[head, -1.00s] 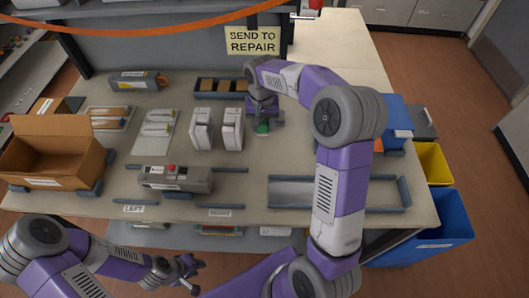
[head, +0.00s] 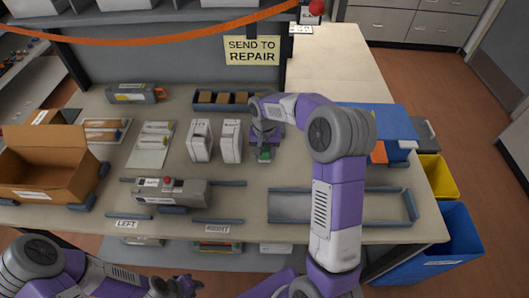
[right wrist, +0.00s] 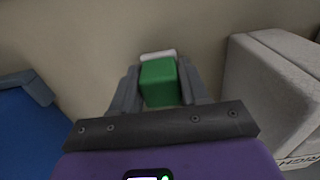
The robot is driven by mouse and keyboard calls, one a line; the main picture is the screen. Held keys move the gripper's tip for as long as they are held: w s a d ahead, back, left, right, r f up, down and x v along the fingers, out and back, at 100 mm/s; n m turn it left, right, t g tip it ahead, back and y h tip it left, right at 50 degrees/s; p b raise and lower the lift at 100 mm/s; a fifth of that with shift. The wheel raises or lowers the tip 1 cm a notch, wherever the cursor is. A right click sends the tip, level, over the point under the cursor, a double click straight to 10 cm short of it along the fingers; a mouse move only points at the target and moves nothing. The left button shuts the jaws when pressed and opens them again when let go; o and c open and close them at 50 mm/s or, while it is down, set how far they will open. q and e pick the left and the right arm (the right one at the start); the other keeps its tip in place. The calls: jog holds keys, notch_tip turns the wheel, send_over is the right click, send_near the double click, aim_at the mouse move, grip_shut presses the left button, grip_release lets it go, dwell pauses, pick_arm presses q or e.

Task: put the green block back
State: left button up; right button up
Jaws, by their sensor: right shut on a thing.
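The green block (right wrist: 160,84) sits between the two grey fingers of my right gripper (right wrist: 160,88) in the right wrist view. A small white piece (right wrist: 157,55) shows at the block's far end. I cannot tell whether the block touches the table. My left gripper (head: 178,287) is at the bottom edge of the head view, empty as far as I see, its fingers unclear.
Two white boxes (head: 200,141) (head: 231,141) stand left of my right gripper; one looms at the right in the wrist view (right wrist: 270,85). A grey cartridge (head: 172,192) lies in front. A cardboard box (head: 45,170) is at left.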

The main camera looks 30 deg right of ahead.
aim_at(265, 149)
jog(key=o, duration=0.9)
jog(key=shift+f, duration=0.1)
jog(key=shift+o, duration=0.2)
notch_tip(265, 149, up, 12)
jog(key=p, duration=0.3)
